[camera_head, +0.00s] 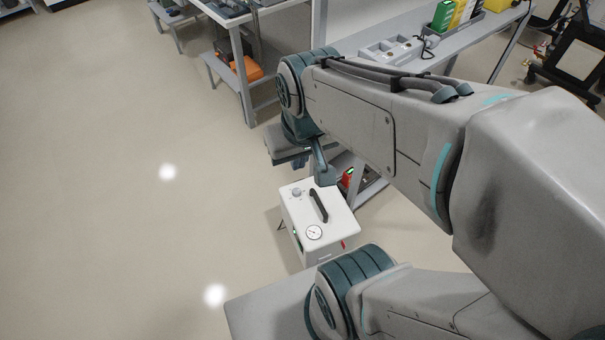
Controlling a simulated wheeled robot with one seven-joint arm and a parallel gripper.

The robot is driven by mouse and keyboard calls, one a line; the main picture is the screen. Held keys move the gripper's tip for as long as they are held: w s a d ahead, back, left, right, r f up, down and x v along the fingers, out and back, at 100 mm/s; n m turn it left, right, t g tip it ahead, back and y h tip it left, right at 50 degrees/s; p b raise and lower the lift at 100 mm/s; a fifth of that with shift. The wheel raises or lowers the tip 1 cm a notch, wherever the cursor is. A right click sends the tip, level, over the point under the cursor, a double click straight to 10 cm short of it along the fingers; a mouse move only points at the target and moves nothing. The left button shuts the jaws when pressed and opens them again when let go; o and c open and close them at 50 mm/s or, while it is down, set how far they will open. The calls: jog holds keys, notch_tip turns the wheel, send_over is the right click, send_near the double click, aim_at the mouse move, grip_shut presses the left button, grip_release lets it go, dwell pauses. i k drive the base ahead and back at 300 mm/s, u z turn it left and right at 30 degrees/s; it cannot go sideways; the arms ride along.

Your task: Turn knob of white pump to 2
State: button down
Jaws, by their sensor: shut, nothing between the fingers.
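The white pump (333,231) is a box standing below my arm, near the middle of the view. Its top carries a grey round knob (296,192) at the far left corner, a black handle (319,206) and a round white gauge (314,232) nearer the front. The knob's marks are too small to read. My gripper (325,179) is shut and empty. It shows at the pump's far edge, to the right of the knob and apart from it. Whether it touches the pump cannot be told.
A grey bench (378,26) behind my arm holds a white device (391,49) and green and yellow boxes. A red item (347,178) is just behind the pump. Another table (237,22) stands at the back left. The floor on the left is clear.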

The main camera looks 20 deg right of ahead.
aim_at(296, 192)
jog(key=z, duration=0.55)
jog(key=k, duration=1.3)
jog(key=u, duration=0.45)
jog(key=i, duration=1.6)
jog(key=z, duration=0.6)
